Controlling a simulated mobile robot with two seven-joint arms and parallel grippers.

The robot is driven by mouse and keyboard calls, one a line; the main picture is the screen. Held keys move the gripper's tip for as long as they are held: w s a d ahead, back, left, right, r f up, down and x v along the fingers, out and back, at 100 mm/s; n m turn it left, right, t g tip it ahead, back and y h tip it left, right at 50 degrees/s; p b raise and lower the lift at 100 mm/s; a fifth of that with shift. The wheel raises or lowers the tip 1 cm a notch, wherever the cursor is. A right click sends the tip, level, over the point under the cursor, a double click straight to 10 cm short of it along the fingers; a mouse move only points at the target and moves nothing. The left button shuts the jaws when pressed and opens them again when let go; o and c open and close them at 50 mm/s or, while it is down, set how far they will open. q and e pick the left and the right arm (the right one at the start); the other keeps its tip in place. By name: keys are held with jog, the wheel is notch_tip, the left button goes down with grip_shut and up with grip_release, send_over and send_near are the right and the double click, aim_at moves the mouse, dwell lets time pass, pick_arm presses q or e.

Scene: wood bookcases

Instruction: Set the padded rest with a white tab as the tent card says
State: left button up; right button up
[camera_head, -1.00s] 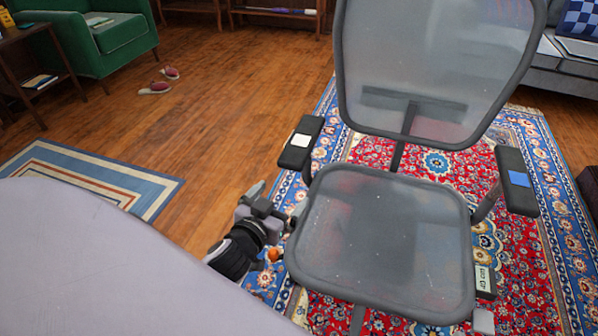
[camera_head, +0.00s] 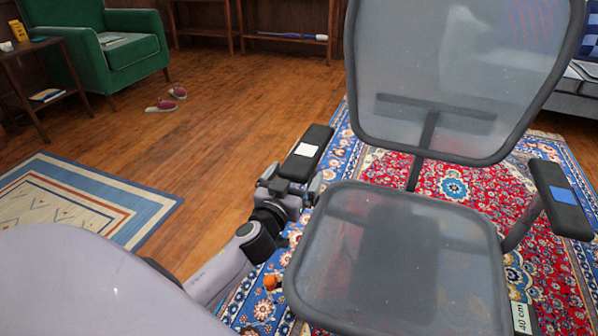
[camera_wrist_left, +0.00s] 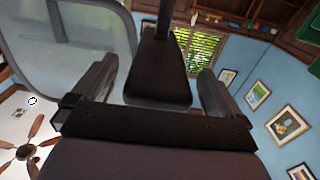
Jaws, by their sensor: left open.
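The padded rest with a white tab (camera_head: 306,150) is the dark left armrest of a grey mesh office chair (camera_head: 400,260). My left gripper (camera_head: 292,180) is open just below its near end, with a finger to each side. In the left wrist view the dark pad's underside (camera_wrist_left: 158,75) shows between the two open fingers, with a gap on each side. A tent card (camera_head: 521,318) at the lower right by the seat reads "40 cm". The other armrest (camera_head: 562,198) bears a blue tab. My right gripper is not in view.
An orange knob (camera_head: 270,283) shows beside the seat's left edge, near my left arm. The chair stands on a red and blue patterned rug (camera_head: 452,188). A green armchair (camera_head: 135,50) stands farther back.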

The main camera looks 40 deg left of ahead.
pick_arm(q)
jog(key=shift+x, duration=1.4)
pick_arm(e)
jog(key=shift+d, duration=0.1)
